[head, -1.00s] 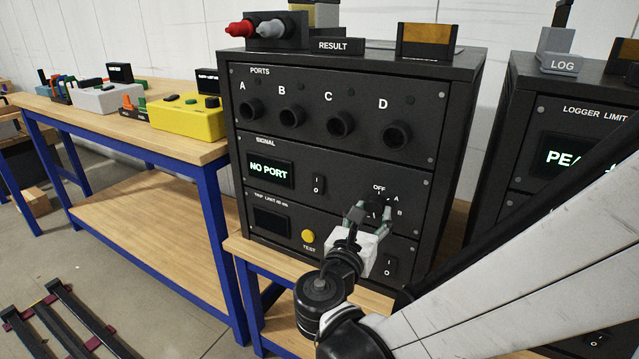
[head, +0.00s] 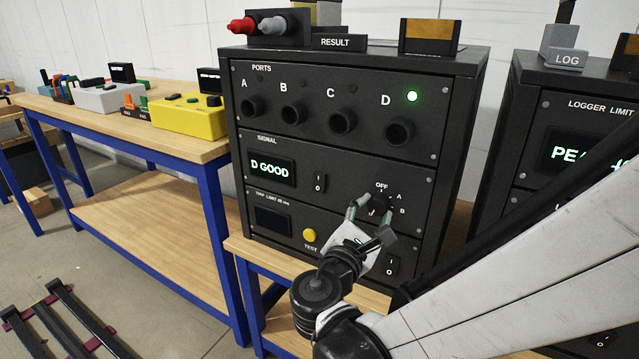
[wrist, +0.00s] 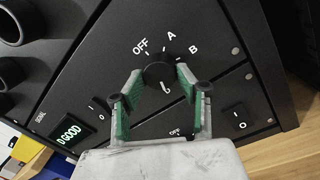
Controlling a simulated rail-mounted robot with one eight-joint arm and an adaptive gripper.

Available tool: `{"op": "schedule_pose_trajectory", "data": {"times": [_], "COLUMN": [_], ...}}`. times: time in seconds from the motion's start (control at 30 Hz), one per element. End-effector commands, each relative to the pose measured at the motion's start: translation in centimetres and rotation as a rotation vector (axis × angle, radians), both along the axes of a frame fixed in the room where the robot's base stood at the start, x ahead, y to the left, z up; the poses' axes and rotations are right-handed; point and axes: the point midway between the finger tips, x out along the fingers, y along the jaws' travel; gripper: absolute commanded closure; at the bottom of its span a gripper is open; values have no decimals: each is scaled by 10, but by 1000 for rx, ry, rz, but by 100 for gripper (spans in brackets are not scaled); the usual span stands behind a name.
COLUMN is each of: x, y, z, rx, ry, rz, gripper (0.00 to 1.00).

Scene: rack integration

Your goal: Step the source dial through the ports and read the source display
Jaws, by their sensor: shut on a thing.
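The black source dial (wrist: 157,74) is on the signal panel, with OFF, A and B printed around it. Its white mark faces the lower side in the wrist view, away from OFF; other labels there are hidden. My gripper (wrist: 160,80) has its green-padded fingers on either side of the dial, shut on it. In the head view, my gripper (head: 371,213) is turned at an angle and partly covers the dial. The source display (head: 271,170) reads D GOOD, also in the wrist view (wrist: 69,134). A green lamp (head: 412,96) glows beside port D (head: 398,132).
Ports A (head: 251,107), B and C have dark lamps. A rocker switch (head: 319,182) sits beside the display, a yellow TEST button (head: 309,235) below, and another switch (head: 392,266) lower right. A logger unit (head: 570,110) stands to the right.

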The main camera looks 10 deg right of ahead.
Motion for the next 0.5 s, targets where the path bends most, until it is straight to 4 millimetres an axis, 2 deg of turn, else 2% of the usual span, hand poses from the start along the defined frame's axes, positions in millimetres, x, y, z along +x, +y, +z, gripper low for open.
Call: {"op": "schedule_pose_trajectory", "data": {"times": [0.4, 0.43, 0.5], "x": [0, 0, 0], "y": [0, 0, 0], "z": [0, 0, 0], "rx": [7, 7, 7], "ry": [-4, -4, -4], "rz": [0, 0, 0], "gripper": [94, 64, 55]}}
